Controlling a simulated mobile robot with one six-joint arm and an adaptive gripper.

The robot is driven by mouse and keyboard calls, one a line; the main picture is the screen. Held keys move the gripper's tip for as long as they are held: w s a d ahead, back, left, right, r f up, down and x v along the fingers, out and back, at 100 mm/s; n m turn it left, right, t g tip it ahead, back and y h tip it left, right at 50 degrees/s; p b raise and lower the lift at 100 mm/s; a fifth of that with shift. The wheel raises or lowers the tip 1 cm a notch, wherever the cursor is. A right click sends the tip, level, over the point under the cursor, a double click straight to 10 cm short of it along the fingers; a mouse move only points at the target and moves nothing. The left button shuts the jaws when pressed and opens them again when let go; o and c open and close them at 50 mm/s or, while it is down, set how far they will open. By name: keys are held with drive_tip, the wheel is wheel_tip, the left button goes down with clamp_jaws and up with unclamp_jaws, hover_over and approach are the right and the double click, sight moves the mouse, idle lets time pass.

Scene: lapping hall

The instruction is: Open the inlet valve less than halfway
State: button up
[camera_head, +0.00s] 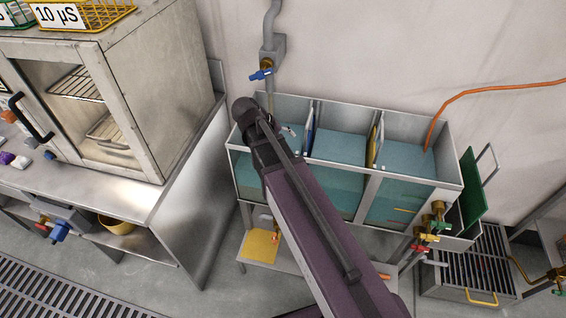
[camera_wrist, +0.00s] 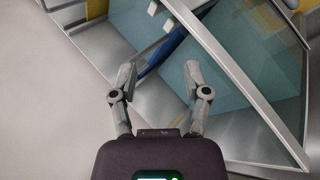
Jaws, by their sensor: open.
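A valve with a blue handle (camera_head: 261,74) and a brass body sits on the grey inlet pipe (camera_head: 271,22) on the wall, above the left end of the tank (camera_head: 297,102). It looks like the inlet valve. The handle appears roughly crosswise to the downward pipe; its exact angle is hard to tell. My gripper is largely hidden behind my arm in the head view, below the valve, near the tank's left compartment. In the wrist view my gripper (camera_wrist: 160,80) is open with nothing between its fingers, over the tank. I cannot make out the blue handle there.
The tank has several compartments of blue-green water and upright dividers. Brass valves with green (camera_head: 439,225) and red (camera_head: 418,248) handles are at its right end. A steel cabinet (camera_head: 150,80) stands on a bench at left. An orange hose (camera_head: 480,91) enters the tank's right compartment.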

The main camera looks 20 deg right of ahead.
drive_tip(key=s+a+f+y+p, duration=0.1)
drive_tip(key=s+a+y+p, duration=0.1)
drive_tip(key=s+y, duration=0.5)
drive_tip(key=shift+s+a+m+g, duration=0.35)
drive_tip(key=shift+s+a, duration=0.3)
drive_tip(key=shift+s, duration=0.5)
drive_tip(key=shift+s+f+p, duration=0.1)
drive_tip(key=shift+p, duration=0.2)
drive_tip(key=shift+s+a+y, duration=0.25)
drive_tip(key=shift+s+y, duration=0.05)
